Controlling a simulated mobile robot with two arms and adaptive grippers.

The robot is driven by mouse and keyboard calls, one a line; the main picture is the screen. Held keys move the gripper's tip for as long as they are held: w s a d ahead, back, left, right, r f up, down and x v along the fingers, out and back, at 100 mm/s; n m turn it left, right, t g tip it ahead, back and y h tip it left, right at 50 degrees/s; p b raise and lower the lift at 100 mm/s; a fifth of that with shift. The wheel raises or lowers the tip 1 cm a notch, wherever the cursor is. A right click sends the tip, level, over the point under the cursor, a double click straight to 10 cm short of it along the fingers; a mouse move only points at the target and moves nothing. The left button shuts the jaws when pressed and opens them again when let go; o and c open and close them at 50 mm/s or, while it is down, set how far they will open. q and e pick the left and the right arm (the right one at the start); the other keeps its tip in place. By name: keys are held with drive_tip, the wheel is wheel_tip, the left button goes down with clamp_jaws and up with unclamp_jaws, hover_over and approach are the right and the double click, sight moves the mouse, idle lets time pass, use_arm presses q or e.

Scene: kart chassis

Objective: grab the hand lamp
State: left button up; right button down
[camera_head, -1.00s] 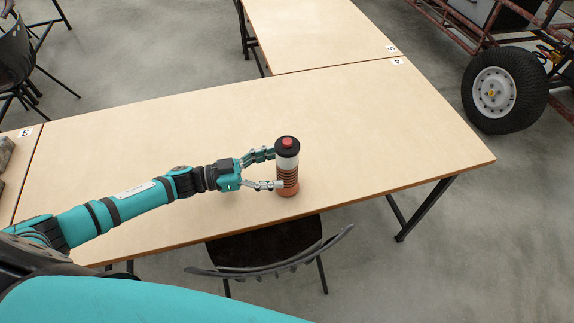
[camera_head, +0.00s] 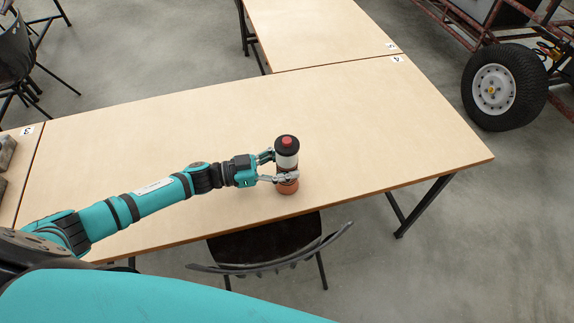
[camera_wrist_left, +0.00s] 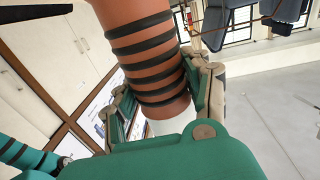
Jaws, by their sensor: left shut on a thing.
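The hand lamp (camera_head: 287,161) stands upright on the wooden table, near its front edge. It has a black top with a red button, a white band and an orange ribbed lower part. My left gripper (camera_head: 281,167) is shut on the lamp, with its fingers around the body from the left. In the left wrist view the orange grip with black rings (camera_wrist_left: 149,55) runs between the fingers (camera_wrist_left: 165,95). The fingers hide part of the lamp. My right gripper is not in view.
The table (camera_head: 390,130) is otherwise clear around the lamp. A dark chair (camera_head: 265,245) stands at its front edge. Another table (camera_head: 320,30) adjoins behind. A kart wheel (camera_head: 493,90) stands on the floor at the right. Grey blocks (camera_head: 6,150) lie at the far left.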

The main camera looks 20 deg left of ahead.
use_arm(q)
drive_tip(key=shift+c, duration=1.4)
drive_tip(key=shift+r, duration=0.15)
